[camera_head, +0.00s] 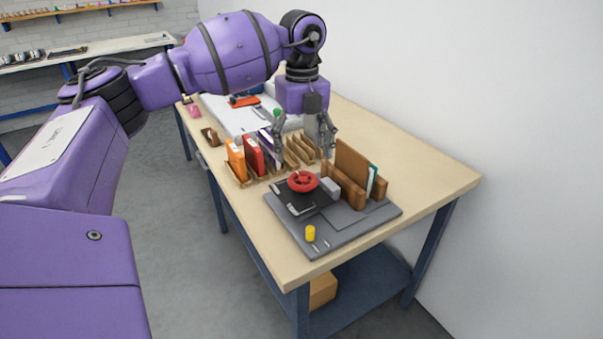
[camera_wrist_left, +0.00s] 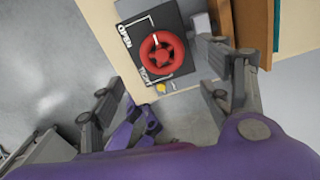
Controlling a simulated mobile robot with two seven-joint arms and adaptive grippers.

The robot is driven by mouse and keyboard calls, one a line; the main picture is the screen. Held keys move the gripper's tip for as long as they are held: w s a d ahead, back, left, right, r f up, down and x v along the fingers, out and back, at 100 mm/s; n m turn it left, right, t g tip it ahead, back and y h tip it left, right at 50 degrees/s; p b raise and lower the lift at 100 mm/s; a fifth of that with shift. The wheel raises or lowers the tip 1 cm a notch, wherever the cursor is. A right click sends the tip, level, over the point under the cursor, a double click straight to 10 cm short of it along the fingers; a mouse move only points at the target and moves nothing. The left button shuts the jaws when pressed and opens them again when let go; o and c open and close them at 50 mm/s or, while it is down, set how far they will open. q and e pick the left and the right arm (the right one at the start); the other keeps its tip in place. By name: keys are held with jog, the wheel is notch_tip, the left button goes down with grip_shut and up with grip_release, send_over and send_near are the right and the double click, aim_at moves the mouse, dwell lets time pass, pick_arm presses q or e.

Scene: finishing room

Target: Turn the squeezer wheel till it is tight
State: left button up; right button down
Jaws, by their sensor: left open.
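The red squeezer wheel (camera_head: 303,181) lies flat on a black plate (camera_head: 292,203) near the front of the table. In the left wrist view the wheel (camera_wrist_left: 161,53) has a spoked hub, and the plate (camera_wrist_left: 131,52) bears white "OPEN" and "TIGHT" lettering with white lines. Boards and a teal-edged book (camera_head: 372,181) stand upright in the wooden squeezer (camera_head: 342,187) beside it. My left gripper (camera_head: 303,143) hangs fingers down, open and empty, behind and above the wheel, apart from it. Its spread fingers (camera_wrist_left: 162,98) frame the lower wrist view. My right gripper is not in view.
A grey base (camera_head: 357,226) carries the squeezer, and a yellow cylinder (camera_head: 310,233) stands on its front. Orange and red books (camera_head: 253,155) stand in racks left of the wheel. The table's right side (camera_head: 425,172) is bare, against a white wall.

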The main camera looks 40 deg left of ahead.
aim_at(302, 179)
pick_arm(q)
notch_tip(302, 179, down, 7)
jog(key=shift+f, duration=0.2)
dwell(0.3)
jog(key=c, duration=1.1)
